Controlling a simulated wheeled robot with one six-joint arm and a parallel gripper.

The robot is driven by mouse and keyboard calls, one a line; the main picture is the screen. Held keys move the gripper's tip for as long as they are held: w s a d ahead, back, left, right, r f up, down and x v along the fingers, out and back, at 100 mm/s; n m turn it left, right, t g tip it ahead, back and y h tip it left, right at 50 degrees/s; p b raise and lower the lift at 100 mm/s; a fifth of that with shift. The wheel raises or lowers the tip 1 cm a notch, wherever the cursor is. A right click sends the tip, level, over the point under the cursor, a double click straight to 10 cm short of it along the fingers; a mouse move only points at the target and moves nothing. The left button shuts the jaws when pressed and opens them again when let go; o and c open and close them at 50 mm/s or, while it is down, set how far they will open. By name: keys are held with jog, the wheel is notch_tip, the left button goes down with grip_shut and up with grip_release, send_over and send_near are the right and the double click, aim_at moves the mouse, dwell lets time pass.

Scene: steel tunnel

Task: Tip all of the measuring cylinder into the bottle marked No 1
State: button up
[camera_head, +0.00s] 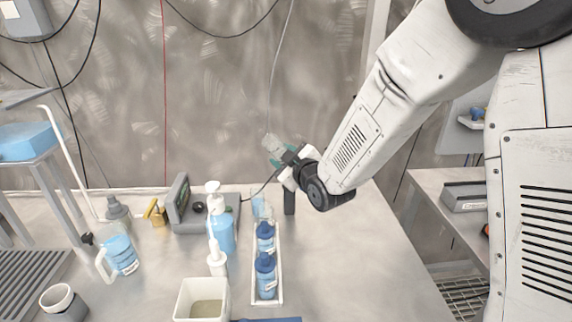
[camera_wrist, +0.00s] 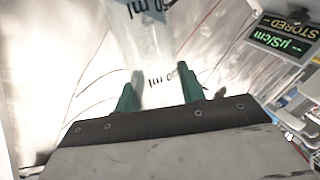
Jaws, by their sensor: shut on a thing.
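My gripper (camera_head: 282,157) is shut on a clear measuring cylinder (camera_head: 272,144), held in the air above the back of the bench and leaning to the left. In the wrist view the cylinder (camera_wrist: 148,45), printed with "50 ml", stands between my green fingertips (camera_wrist: 158,92). I cannot tell how much liquid is in it. Below it, a narrow white rack (camera_head: 279,291) holds two blue-capped bottles, the rear one (camera_head: 265,238) and the front one (camera_head: 266,278), and a clear, pale blue vessel (camera_head: 260,206) at its back end. Their labels are too small to read, so I cannot tell which is No 1.
A blue pump bottle (camera_head: 221,232) and a white pump dispenser (camera_head: 217,262) stand left of the rack. A grey meter (camera_head: 183,205), a blue wash bottle (camera_head: 120,254) and a pale open box (camera_head: 183,304) are farther left or in front. The bench right of the rack is clear.

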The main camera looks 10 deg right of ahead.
dwell(0.3)
jog(key=shift+w+d+f+n, duration=0.15)
jog(key=shift+d+f+n, duration=0.15)
jog(key=shift+n, duration=0.25)
jog(key=shift+w+d+f+n, duration=0.15)
jog(key=shift+f+n, duration=0.15)
jog(key=shift+n, duration=0.25)
jog(key=shift+f, duration=0.1)
jog(key=shift+d+f+n+t+h, duration=0.25)
jog(key=shift+f+n+t, duration=0.25)
jog(key=shift+f+n, duration=0.45)
jog(key=shift+r, duration=0.15)
jog(key=shift+n, duration=0.25)
jog(key=shift+w+f+n, duration=0.1)
jog(key=shift+f+n, duration=0.9)
jog(key=shift+f, duration=0.05)
